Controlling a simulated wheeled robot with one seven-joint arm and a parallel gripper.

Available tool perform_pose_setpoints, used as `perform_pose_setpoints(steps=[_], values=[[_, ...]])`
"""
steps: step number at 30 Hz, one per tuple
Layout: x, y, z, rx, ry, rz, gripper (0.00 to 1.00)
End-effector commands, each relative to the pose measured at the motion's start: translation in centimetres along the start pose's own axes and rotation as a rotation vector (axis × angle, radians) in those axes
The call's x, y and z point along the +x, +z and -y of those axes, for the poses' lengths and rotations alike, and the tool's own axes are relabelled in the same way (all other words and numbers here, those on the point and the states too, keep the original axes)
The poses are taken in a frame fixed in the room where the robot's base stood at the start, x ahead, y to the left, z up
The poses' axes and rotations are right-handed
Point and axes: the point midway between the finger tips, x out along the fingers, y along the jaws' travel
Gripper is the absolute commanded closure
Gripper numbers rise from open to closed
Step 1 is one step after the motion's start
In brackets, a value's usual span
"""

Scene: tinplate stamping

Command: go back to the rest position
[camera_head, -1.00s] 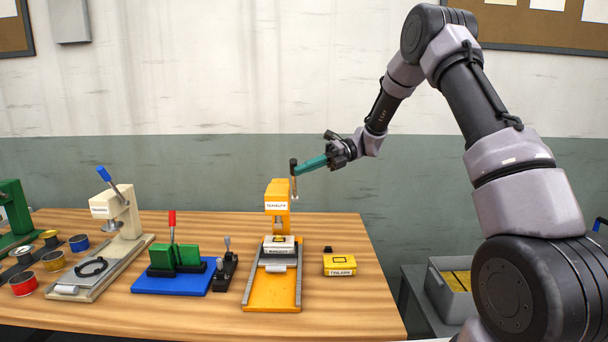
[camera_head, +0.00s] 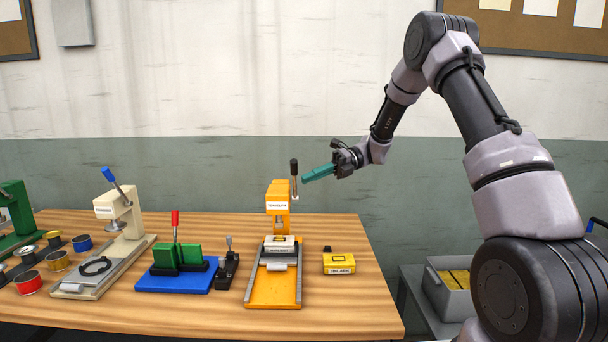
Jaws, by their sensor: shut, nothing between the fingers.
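My gripper (camera_head: 306,178) has teal fingers and is in the air above the bench, just right of the upright black-knobbed lever (camera_head: 294,168) of the yellow press (camera_head: 278,190). Its fingers are shut and empty, with a small gap between their tips and the lever. The yellow press stands on its yellow base (camera_head: 273,292), with a grey and white block (camera_head: 280,244) under its head. My arm reaches in from the right side.
A yellow labelled box (camera_head: 339,264) lies right of the press. Left are a black toggle fixture (camera_head: 228,266), a blue-based green fixture (camera_head: 173,283), a cream press (camera_head: 119,208) and several tins. A grey bin (camera_head: 447,300) stands right of the bench. The air above the bench's right end is clear.

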Motion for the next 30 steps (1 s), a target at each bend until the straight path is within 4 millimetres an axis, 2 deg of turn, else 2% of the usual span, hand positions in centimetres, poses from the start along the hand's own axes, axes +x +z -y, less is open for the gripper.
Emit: perform_pose_setpoints(steps=[1, 3, 9, 13, 17, 20, 23, 30], values=[[-1.4, 0.0, 0.1, 0.000, -0.005, 0.005, 1.00], [-2.8, 0.0, 0.1, 0.000, -0.005, 0.005, 1.00], [-6.5, 0.0, -0.1, 0.001, -0.004, 0.004, 1.00], [-7.9, 0.0, -0.1, 0.001, -0.002, 0.002, 1.00], [-8.4, -0.1, -0.7, -0.022, -0.017, -0.008, 1.00], [-8.5, -0.6, -2.4, -0.104, -0.071, -0.043, 1.00], [-8.4, -1.6, -5.3, -0.252, -0.162, -0.107, 1.00], [-8.4, -5.9, -12.2, -0.686, -0.408, -0.338, 1.00]])
